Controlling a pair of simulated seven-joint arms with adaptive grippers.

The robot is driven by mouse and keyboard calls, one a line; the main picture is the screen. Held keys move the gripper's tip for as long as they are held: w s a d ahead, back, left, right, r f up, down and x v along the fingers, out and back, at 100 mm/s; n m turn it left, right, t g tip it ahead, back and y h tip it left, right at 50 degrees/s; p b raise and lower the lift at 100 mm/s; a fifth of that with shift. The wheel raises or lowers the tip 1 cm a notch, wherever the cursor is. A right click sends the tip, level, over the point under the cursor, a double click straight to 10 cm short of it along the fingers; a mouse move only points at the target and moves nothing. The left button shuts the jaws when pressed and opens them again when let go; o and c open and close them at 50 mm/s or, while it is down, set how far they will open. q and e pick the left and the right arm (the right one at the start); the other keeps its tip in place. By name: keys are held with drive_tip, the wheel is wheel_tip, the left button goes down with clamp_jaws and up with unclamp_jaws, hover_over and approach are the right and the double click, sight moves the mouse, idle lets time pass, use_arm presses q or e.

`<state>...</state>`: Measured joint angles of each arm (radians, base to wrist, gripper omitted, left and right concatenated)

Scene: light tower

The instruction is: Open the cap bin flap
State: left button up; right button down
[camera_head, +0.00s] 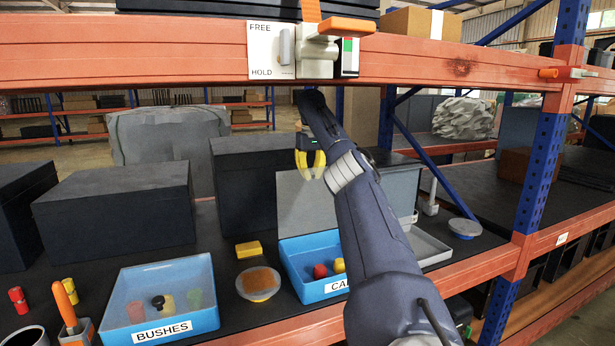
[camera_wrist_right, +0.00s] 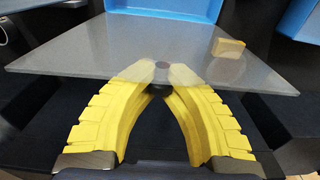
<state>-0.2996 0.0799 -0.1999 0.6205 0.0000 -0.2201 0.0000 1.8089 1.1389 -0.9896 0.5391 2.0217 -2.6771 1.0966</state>
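The blue cap bin (camera_head: 327,288) stands at the shelf front with a red and a yellow cap inside. Its grey see-through flap (camera_head: 288,205) is raised, standing up at the back of the bin. In the right wrist view the flap (camera_wrist_right: 95,55) spreads in front of the yellow fingers. My right gripper (camera_head: 310,172) is at the flap's upper edge, pointing down. In the wrist view its fingertips (camera_wrist_right: 167,75) close in around a small dark knob (camera_wrist_right: 162,66) and look pale through the flap. My left gripper is not in view.
The blue bushes bin (camera_head: 165,331) stands to the left, its see-through lid down. A yellow block (camera_head: 249,249) and a round dish (camera_head: 258,284) lie between the bins. Dark boxes (camera_head: 115,215) stand behind. An orange beam (camera_head: 130,52) crosses above.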

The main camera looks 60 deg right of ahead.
drive_tip(key=shift+r, duration=0.1)
idle(0.3)
drive_tip(key=c, duration=1.1)
unclamp_jaws()
drive_tip(key=shift+c, duration=0.2)
